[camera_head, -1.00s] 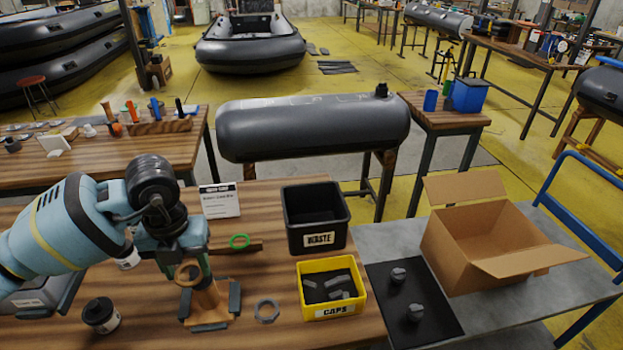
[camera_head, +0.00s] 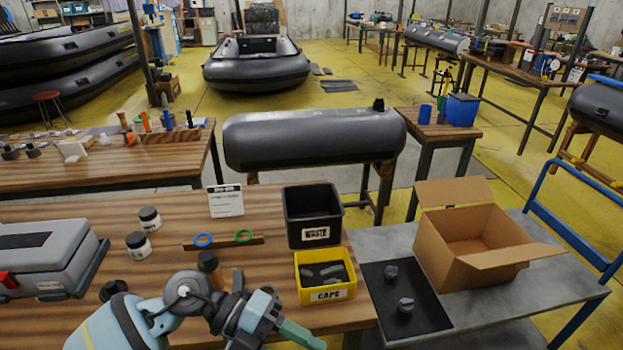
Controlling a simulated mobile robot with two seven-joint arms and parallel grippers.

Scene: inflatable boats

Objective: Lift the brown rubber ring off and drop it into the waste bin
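The black waste bin (camera_head: 313,237) stands upright at the right of the wooden bench. My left gripper (camera_head: 298,334) is low in the view at the bench's front edge, pointing right. I cannot tell whether its fingers are open or shut, or whether they hold anything. Behind my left arm, the top of a brown upright piece (camera_head: 208,262) shows, with a grey part beside it. The rest of that stand is hidden by the arm. I cannot make out the brown rubber ring. My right gripper is not in view.
A yellow caps box (camera_head: 325,294) stands in front of the bin. A blue ring (camera_head: 203,240) and a green ring (camera_head: 243,236) are on a wooden strip. Jars (camera_head: 138,245) and a grey case (camera_head: 45,262) are left. A cardboard box (camera_head: 470,240) is right.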

